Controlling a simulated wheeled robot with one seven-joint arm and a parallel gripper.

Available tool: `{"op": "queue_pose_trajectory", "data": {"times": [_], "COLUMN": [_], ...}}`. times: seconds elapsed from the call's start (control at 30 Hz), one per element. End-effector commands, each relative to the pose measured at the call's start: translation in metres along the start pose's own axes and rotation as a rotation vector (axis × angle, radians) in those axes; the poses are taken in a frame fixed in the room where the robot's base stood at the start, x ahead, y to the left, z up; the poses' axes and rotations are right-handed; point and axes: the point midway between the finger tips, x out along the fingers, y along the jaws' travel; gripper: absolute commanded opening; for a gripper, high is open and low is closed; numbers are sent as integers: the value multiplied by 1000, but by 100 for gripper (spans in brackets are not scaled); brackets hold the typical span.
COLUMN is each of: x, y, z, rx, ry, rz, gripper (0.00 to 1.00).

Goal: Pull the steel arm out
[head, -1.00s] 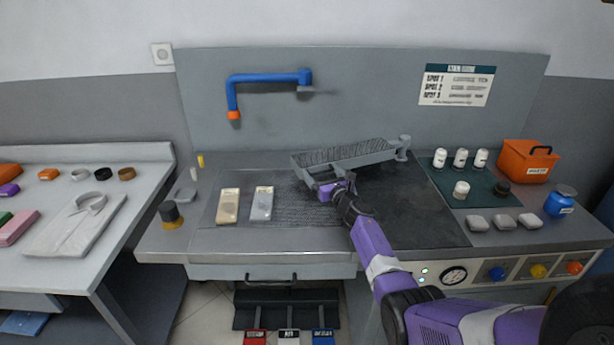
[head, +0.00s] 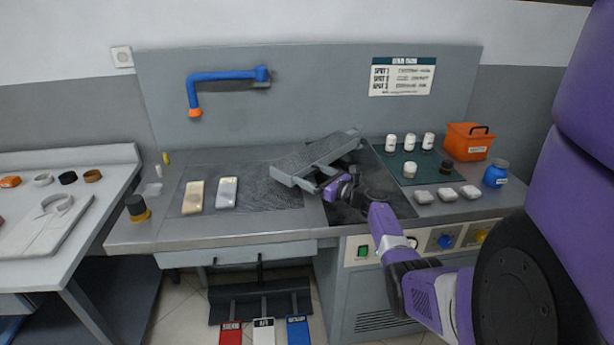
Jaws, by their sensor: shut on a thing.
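The steel arm (head: 312,161) is a long grey, mesh-topped piece, seen in the head view above the worktop. It slants from the back right, near the wall panel, to a front-left end over the dark mesh area. My gripper (head: 333,188) is shut on the steel arm at the right side of its front end. The fingertips and the exact grip are small and partly hidden by the purple wrist.
White bottles (head: 409,143) stand on a green mat at the right, near an orange box (head: 467,141) and a blue jar (head: 496,173). Two flat pieces (head: 194,196) lie on the left. A blue spout (head: 228,76) hangs on the wall panel. Pedals (head: 264,331) are below.

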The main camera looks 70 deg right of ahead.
Motion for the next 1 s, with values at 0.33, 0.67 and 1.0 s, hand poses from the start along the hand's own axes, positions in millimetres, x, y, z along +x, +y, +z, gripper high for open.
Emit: {"op": "queue_pose_trajectory", "data": {"times": [0.33,0.67,1.0], "x": [-6,-12,-64], "y": [-7,-5,-4], "z": [-1,-2,-2], "rx": [6,4,5], "ry": [-3,-2,-4], "rz": [-14,-11,-12], "gripper": [99,99,99]}}
